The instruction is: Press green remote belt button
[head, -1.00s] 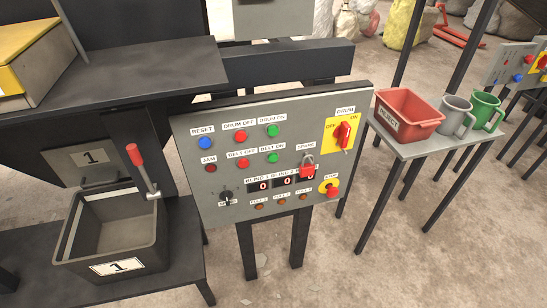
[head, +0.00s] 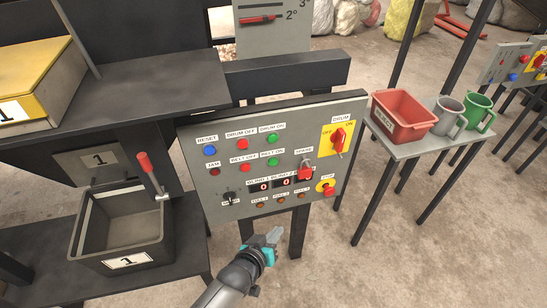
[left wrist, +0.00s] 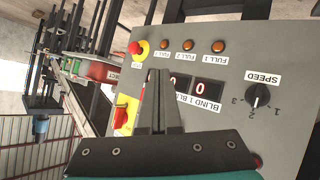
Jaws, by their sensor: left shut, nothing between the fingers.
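The grey control panel (head: 219,186) stands tilted in the middle of the head view. Its green BELT ON button (head: 274,162) sits right of the red BELT OFF button (head: 245,168) and below the green DRUM ON button (head: 271,139). My left gripper (head: 275,236) is shut and empty, just below the panel's lower edge and apart from the buttons. In the left wrist view its closed fingers (left wrist: 160,98) stand before the panel face (left wrist: 225,70), covering part of it. The green BELT ON button is not visible there. My right gripper is not in view.
The panel also bears a yellow DRUM switch (head: 337,136), a red stop button (head: 328,190) and a SPEED knob (left wrist: 258,95). A red bin (head: 402,116) and grey and green mugs (head: 478,112) stand on a side table. A dark bin (head: 123,238) stands left.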

